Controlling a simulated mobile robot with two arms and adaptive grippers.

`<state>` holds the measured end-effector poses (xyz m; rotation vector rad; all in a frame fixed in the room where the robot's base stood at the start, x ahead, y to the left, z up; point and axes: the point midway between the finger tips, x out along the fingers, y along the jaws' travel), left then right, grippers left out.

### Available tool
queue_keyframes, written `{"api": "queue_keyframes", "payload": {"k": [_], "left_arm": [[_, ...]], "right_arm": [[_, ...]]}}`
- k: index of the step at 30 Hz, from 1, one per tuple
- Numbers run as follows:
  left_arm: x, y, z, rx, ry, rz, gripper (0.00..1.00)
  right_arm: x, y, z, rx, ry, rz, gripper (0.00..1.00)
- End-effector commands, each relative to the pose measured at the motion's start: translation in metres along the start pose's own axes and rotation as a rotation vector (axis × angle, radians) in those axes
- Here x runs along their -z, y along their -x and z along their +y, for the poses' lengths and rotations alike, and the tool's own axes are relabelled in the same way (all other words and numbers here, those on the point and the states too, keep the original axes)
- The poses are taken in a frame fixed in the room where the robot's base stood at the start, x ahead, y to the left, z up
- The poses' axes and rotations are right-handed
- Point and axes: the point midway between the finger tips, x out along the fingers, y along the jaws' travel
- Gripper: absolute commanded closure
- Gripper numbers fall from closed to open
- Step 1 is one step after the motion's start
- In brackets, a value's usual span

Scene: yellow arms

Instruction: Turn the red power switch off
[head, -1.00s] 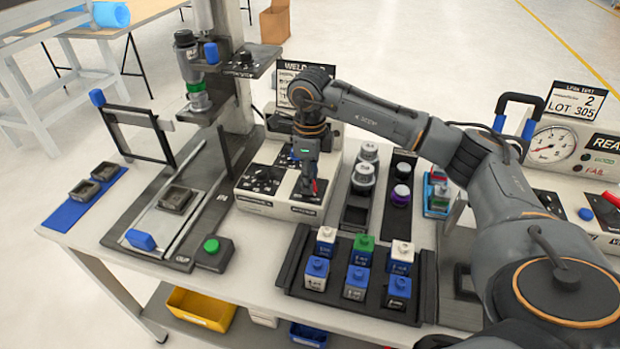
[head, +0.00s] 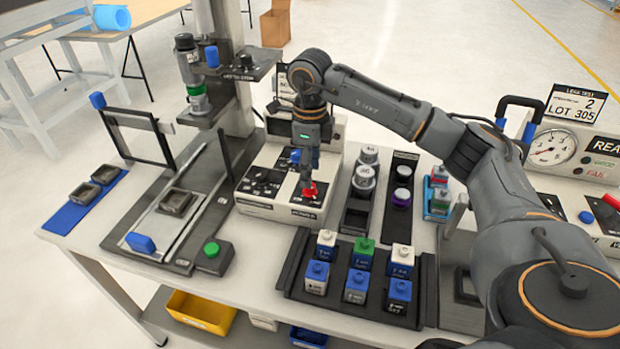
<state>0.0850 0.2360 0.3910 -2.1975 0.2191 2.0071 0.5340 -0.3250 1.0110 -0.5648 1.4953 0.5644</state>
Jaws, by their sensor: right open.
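The red power switch (head: 313,191) sits on the sloped top of the white welder control box (head: 267,211), near its front right corner. My right gripper (head: 307,185) points down just above and behind the switch, with its tips at or very near the red part. It is open. Whether the tips touch the switch cannot be told. The box also carries a blue knob (head: 295,156) and dark labelled panels. My left gripper does not show.
A dark tray (head: 284,284) with several capped blocks stands in front of the box. Racks with round jars (head: 364,178) stand to its right. The press fixture with a green button (head: 211,249) is on the left. A gauge panel (head: 551,148) stands at far right.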

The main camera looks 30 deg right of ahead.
Motion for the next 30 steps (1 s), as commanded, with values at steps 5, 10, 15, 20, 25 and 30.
{"api": "queue_keyframes", "payload": {"k": [5, 10, 15, 20, 25, 30], "left_arm": [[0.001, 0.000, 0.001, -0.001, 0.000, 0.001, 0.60], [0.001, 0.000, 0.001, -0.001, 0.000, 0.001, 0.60], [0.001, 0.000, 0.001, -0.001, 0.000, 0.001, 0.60], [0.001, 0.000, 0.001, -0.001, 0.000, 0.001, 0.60], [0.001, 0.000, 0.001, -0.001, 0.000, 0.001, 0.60], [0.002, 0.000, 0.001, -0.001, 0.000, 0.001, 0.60]], "right_arm": [[-0.001, 0.041, 0.000, 0.003, 0.001, -0.004, 0.52], [-0.001, 0.068, 0.000, 0.001, 0.000, -0.002, 0.52], [0.000, 0.079, 0.000, -0.001, 0.000, 0.000, 0.52], [0.000, 0.081, 0.000, -0.001, 0.000, 0.000, 0.52], [0.000, 0.081, 0.000, -0.001, 0.000, 0.000, 0.52], [0.000, 0.081, 0.000, 0.000, 0.000, 0.000, 0.52]]}}
